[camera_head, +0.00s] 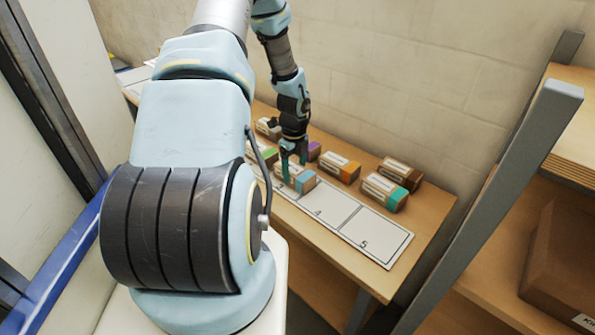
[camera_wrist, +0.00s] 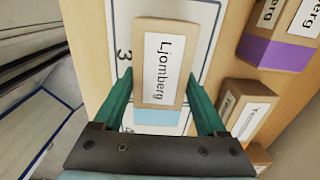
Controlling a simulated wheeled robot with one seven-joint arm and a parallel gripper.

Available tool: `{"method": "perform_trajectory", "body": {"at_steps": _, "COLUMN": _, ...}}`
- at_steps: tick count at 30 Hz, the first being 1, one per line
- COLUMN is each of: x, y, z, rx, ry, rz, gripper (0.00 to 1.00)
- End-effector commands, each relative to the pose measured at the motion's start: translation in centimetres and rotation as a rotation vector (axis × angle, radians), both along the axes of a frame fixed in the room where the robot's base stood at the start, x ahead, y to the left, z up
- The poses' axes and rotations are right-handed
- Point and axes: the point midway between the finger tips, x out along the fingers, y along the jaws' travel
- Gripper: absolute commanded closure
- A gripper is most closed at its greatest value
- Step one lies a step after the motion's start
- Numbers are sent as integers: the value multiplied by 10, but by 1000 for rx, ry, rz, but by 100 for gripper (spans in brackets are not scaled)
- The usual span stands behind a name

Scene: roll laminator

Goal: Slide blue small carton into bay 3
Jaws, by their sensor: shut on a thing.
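The blue small carton (camera_wrist: 157,118) is cardboard brown with a light blue end and a white label reading "Ljomberg". It also shows in the head view (camera_head: 305,183), at the white bay strip (camera_head: 372,230). My gripper (camera_wrist: 160,82) has its teal fingers on either side of the carton and is shut on it; it points down in the head view (camera_head: 294,172). In the wrist view the carton covers much of the bay marked 3 (camera_wrist: 123,55), with its blue end towards the numeral 4. I cannot tell if it touches the strip.
An orange carton (camera_head: 340,168), a teal carton (camera_head: 385,192) and a brown carton (camera_head: 400,172) stand behind the strip. A purple carton (camera_wrist: 277,52) lies to the right in the wrist view. The wall is behind; a grey post (camera_head: 500,200) stands at right. The strip's near-right end is clear.

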Motion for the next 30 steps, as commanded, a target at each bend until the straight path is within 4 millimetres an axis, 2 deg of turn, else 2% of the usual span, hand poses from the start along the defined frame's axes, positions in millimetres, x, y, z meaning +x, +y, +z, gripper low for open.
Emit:
{"method": "perform_trajectory", "body": {"at_steps": 9, "x": 9, "y": 10, "z": 1, "rx": 0, "ry": 0, "rz": 1, "gripper": 89}}
{"method": "perform_trajectory", "body": {"at_steps": 10, "x": 9, "y": 10, "z": 1, "rx": 0, "ry": 0, "rz": 0, "gripper": 25}}
{"method": "perform_trajectory", "body": {"at_steps": 16, "x": 9, "y": 10, "z": 0, "rx": 0, "ry": 0, "rz": 0, "gripper": 2}}
{"method": "perform_trajectory", "body": {"at_steps": 30, "x": 9, "y": 10, "z": 2, "rx": 0, "ry": 0, "rz": 0, "gripper": 0}}
